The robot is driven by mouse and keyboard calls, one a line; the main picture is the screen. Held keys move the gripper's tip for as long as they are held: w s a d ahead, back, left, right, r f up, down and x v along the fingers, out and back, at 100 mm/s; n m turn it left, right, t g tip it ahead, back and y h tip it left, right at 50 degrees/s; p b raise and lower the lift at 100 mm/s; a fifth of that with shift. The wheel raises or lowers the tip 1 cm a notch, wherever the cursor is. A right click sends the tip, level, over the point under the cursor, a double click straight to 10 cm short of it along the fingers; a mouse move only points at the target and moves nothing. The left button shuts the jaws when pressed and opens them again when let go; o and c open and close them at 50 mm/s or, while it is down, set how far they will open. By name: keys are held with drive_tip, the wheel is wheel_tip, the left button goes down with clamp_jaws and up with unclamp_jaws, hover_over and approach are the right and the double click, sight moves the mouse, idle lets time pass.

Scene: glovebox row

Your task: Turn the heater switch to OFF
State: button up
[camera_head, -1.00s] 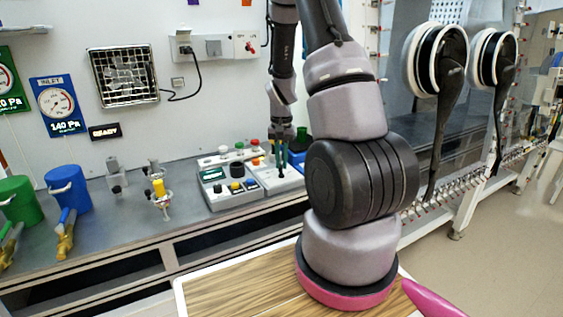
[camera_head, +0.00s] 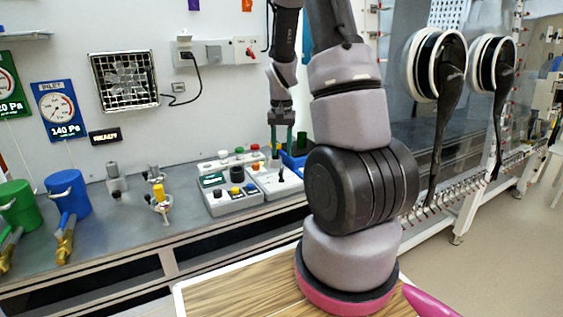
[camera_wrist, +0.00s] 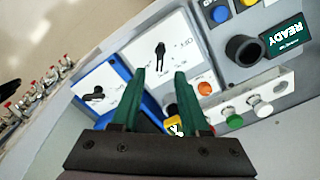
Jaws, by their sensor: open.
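A white-faced grey switch box with a black rotary knob (camera_wrist: 160,57) shows in the wrist view, just beyond my fingertips; its small lettering is not readable, so I cannot tell if this is the heater switch. A blue box with a white face and another black knob (camera_wrist: 95,97) is to its left. In the head view the grey box's knob (camera_head: 280,174) stands below my gripper (camera_head: 282,151). My gripper has green fingers, also seen in the wrist view (camera_wrist: 160,76); they are apart, empty and clear of the knob.
A grey control box with a READY display (camera_wrist: 285,36) and coloured buttons is beside the switch box. A strip with white, green and orange-red buttons (camera_wrist: 240,113) lies near my fingers. A yellow-topped valve (camera_head: 159,193) and blue container (camera_head: 68,192) stand further left on the bench.

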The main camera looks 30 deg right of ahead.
drive_tip(key=shift+r, duration=2.2)
drive_tip(key=s+a+r+n+t+y, duration=0.15)
drive_tip(key=s+a+r, duration=0.25)
drive_tip(key=r, duration=0.4)
drive_tip(key=s+a+r+t, duration=0.2)
drive_tip(key=s+a+r, duration=0.2)
drive_tip(key=r, duration=0.4)
drive_tip(key=s+a+r+n+t, duration=0.1)
drive_tip(key=s+a+r+t, duration=0.15)
drive_tip(key=s, duration=0.35)
drive_tip(key=s+a+r+n+t, duration=0.1)
drive_tip(key=s+a+r, duration=0.25)
drive_tip(key=s, duration=0.25)
drive_tip(key=m+g+h, duration=0.2)
drive_tip(key=m+g, duration=0.1)
drive_tip(key=g, duration=0.4)
hover_over(281, 169)
wheel_tip(281, 169, down, 22)
drive_tip(key=shift+y, duration=0.25)
wheel_tip(281, 169, down, 11)
drive_tip(key=shift+s+r, duration=0.1)
